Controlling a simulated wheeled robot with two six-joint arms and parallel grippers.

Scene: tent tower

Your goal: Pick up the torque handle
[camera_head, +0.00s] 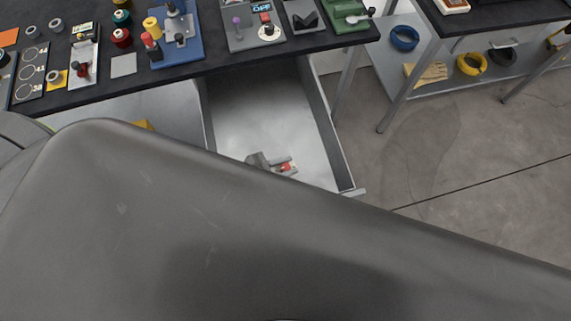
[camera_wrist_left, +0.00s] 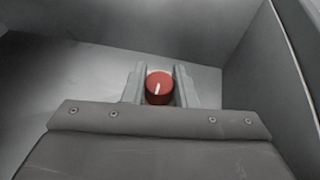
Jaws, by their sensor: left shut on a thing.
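The torque handle (camera_wrist_left: 159,88) is a red round piece with a white line on its top, seen between the two fingers in the left wrist view. A small bit of the red handle (camera_head: 286,168) also shows in the head view, inside the open drawer. My left gripper (camera_head: 277,164) is down in the drawer and shut on the handle, one finger on each side. My own arm link hides the front of the drawer and most of the gripper in the head view. My right gripper is not in view.
The open grey drawer (camera_head: 262,112) has walls on both sides and an otherwise bare floor in view. Above it is the dark bench top (camera_head: 205,68) with several fixtures and spools. A shelf (camera_head: 452,88) with rolls stands at right. Concrete floor (camera_head: 460,150) is clear.

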